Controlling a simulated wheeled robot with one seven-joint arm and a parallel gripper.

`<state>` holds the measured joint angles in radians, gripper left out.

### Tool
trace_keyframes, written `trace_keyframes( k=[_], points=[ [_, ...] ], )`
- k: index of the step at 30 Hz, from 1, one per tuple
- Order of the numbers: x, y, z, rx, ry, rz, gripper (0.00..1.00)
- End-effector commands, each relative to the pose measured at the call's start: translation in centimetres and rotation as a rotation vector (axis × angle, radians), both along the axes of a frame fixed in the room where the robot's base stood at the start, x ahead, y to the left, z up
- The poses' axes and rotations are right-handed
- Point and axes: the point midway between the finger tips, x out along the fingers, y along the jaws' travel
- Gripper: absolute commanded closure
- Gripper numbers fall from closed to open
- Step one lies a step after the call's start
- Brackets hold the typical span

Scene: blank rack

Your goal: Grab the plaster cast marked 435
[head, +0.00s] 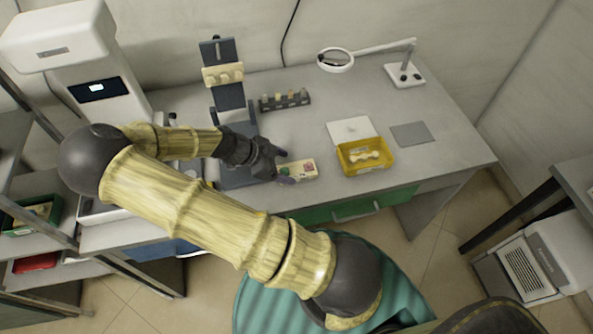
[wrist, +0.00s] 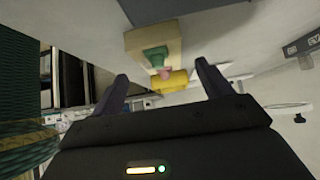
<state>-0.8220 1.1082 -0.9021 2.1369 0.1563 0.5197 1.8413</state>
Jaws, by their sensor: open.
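A cream block (head: 306,169) with small coloured parts lies on the grey bench, directly in front of my gripper (head: 285,167). In the wrist view, the beige block (wrist: 143,39), with a green part and a pink part on it, shows beyond and between the fingertips. My gripper (wrist: 161,72) is open, with nothing between its fingers. A pale knobbed piece (head: 366,156) lies in a yellow tray (head: 352,171) to the right. No number 435 is readable, so I cannot tell which piece is the marked cast.
A dark stand (head: 229,95) with a cream piece on it and a rack of small items (head: 285,101) stand behind. A magnifier lamp (head: 404,75) is at the back right. A grey mat (head: 412,134) lies right of the tray. Bench space at the right is clear.

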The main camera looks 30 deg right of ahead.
Motion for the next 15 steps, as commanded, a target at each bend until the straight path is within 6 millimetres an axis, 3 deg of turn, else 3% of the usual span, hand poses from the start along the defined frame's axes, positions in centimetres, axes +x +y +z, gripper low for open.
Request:
trace_keyframes(
  k=[6, 15],
  points=[
    [-0.6, -2.3, -2.2, -0.001, 0.002, -0.004, 0.22],
    [-0.7, -2.8, -2.8, 0.0, 0.0, -0.001, 0.22]
  ],
)
